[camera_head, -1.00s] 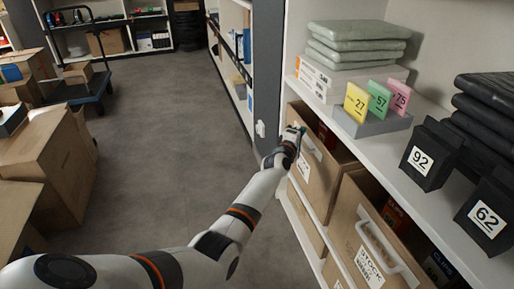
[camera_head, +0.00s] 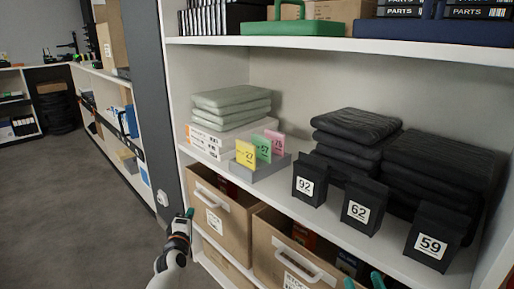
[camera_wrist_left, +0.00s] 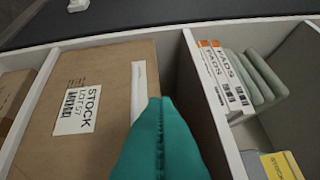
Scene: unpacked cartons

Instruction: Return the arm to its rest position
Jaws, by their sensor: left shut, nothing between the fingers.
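My left gripper (camera_head: 190,213) is at the lower left of the head view, in front of the left cardboard bin (camera_head: 232,225) on the lower shelf. Its teal fingers are together and empty; they also fill the lower middle of the left wrist view (camera_wrist_left: 161,140). In that view the bin with a STOCK label (camera_wrist_left: 78,106) lies behind the fingers, and I cannot tell whether they touch it. Two teal fingertips of my right gripper (camera_head: 363,282) show apart at the bottom edge of the head view; the rest of it is cut off.
The white shelf board (camera_head: 270,192) carries a grey holder with coloured number cards (camera_head: 260,171), folded green pads (camera_head: 230,105), black numbered boxes (camera_head: 309,180) and black folded stacks (camera_head: 355,135). A second bin (camera_head: 285,250) stands to the right. Open floor (camera_head: 95,215) lies left.

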